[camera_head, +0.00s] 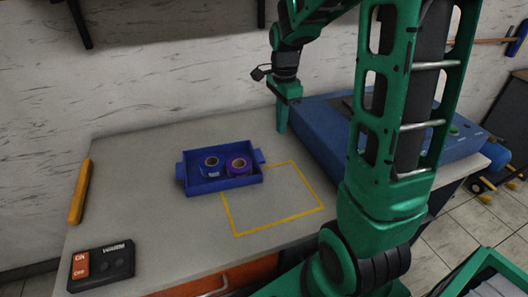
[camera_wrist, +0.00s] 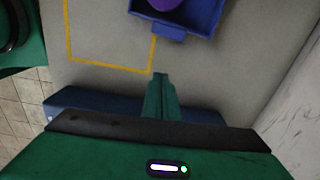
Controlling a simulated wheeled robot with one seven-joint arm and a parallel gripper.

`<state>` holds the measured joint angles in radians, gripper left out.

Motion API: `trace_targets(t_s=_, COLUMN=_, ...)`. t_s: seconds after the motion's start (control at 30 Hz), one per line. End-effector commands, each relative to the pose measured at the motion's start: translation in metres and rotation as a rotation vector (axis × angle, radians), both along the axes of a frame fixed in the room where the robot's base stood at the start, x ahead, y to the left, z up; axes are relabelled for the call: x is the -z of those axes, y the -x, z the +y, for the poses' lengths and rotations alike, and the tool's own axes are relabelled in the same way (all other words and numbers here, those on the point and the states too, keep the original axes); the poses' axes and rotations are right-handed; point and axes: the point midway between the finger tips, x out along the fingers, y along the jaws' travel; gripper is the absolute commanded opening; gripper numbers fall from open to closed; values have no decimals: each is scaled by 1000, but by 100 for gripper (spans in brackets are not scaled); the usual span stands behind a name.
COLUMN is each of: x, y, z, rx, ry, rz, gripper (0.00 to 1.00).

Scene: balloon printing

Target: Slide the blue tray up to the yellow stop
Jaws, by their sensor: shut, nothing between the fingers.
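The blue tray (camera_head: 224,184) sits on the grey table in the head view, with a tab handle at each end. It holds two rolls, one blue (camera_head: 210,167) and one purple (camera_head: 238,166). Its handle end also shows at the top of the wrist view (camera_wrist: 168,30). The yellow stop (camera_head: 79,192) is a bar at the table's left edge, apart from the tray. My gripper (camera_head: 282,130) is shut and empty, right of the tray and apart from its right handle. Its shut fingers also show in the wrist view (camera_wrist: 160,78).
A yellow outlined square (camera_head: 238,235) lies on the table, partly under the tray's right side. A blue machine (camera_head: 318,135) stands right of my gripper. A black ON/OFF switch box (camera_head: 118,262) sits at the front left. The table between tray and stop is clear.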

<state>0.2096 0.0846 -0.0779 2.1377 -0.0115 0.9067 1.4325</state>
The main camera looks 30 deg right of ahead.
Motion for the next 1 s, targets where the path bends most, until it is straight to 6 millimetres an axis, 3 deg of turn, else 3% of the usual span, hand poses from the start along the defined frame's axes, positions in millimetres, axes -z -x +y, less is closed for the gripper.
trace_targets(t_s=0.27, x=19, y=-8, z=3, rx=41, ry=-4, rz=2, gripper=0)
trace_targets(t_s=0.77, x=108, y=-7, z=4, rx=39, ry=-5, rz=4, gripper=0)
trace_targets(t_s=1.0, x=104, y=-14, z=35, rx=37, ry=-3, rz=-1, gripper=0)
